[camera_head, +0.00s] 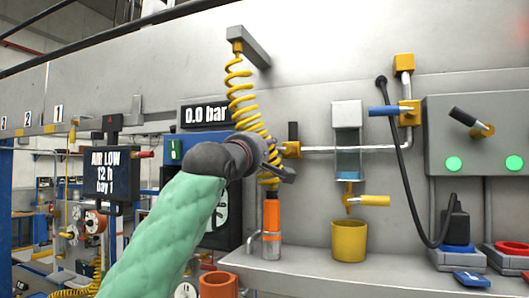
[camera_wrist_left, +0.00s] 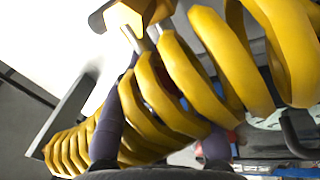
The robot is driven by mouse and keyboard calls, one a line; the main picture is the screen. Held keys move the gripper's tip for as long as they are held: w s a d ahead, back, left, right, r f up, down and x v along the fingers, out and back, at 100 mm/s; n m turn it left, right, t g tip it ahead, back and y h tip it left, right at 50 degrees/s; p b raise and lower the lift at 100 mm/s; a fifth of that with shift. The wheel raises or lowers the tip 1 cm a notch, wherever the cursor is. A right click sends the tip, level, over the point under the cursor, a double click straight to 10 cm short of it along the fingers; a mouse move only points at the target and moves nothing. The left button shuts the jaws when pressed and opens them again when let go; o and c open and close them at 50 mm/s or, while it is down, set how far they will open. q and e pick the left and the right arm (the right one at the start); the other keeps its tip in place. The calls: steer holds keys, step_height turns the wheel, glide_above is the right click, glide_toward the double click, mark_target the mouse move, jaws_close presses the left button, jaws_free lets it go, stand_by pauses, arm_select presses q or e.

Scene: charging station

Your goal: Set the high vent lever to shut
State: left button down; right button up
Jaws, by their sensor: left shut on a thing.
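My left gripper (camera_head: 281,160) is in front of the wall at the yellow coiled hose (camera_head: 240,90), just left of a yellow valve (camera_head: 291,150) with an upright black lever (camera_head: 293,131). In the left wrist view the coils (camera_wrist_left: 150,105) lie between my two fingers (camera_wrist_left: 165,115), and the gripper is shut on them. A yellow block (camera_wrist_left: 130,18) is just beyond. A blue lever (camera_head: 383,111) points left from a higher yellow valve (camera_head: 409,113), clear of my gripper. No label shows which lever is the high vent. My right gripper is out of view.
A yellow lever (camera_head: 375,200) sits under the clear bowl (camera_head: 347,160), above a yellow cup (camera_head: 349,240) on the shelf (camera_head: 310,268). A black cable (camera_head: 400,170) hangs left of the grey box (camera_head: 480,135). An orange tool (camera_head: 271,220) hangs below the hose.

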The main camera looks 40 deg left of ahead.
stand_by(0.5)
arm_select(q)
steer(key=c, duration=0.9)
jaws_free()
steer(key=shift+w+f, duration=0.1)
steer(key=shift+s, duration=0.2)
steer(key=shift+v, duration=5.85)
steer(key=shift+w+f, duration=0.1)
